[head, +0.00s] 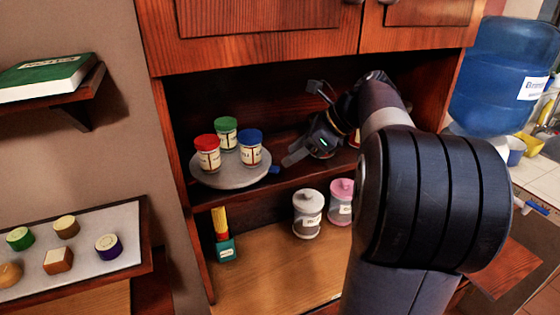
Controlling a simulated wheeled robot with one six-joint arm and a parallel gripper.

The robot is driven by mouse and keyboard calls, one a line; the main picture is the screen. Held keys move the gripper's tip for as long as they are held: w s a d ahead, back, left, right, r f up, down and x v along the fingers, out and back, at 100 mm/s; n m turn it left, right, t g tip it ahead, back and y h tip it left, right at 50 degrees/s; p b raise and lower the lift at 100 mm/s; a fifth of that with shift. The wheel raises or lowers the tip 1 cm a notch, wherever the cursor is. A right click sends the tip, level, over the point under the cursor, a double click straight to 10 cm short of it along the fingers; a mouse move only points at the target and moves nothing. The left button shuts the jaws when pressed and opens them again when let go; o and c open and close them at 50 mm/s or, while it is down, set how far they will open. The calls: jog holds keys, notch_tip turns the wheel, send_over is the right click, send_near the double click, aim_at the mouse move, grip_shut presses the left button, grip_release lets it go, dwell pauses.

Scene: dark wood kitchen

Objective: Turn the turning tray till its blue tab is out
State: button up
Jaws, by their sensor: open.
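The turning tray (228,181) is a round grey disc on the cupboard's middle shelf. It carries three jars: one with a red lid (208,153), one with a green lid (226,134) and one with a blue lid (250,147). The blue tab (275,170) sticks out at the tray's right rim, pointing right and a little to the front. My gripper (299,122) is open and empty, to the right of the tray, inside the cupboard. Its lower finger ends just above and right of the tab; I cannot tell whether they touch.
A yellow item (355,139) shows partly behind my gripper. Below stand a white-lidded jar (308,214), a pink-lidded jar (341,202) and a teal-and-yellow item (224,236). Cupboard doors (260,30) hang above.

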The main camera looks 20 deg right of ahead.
aim_at(272, 168)
jog(key=x, duration=0.5)
grip_shut()
dwell(0.4)
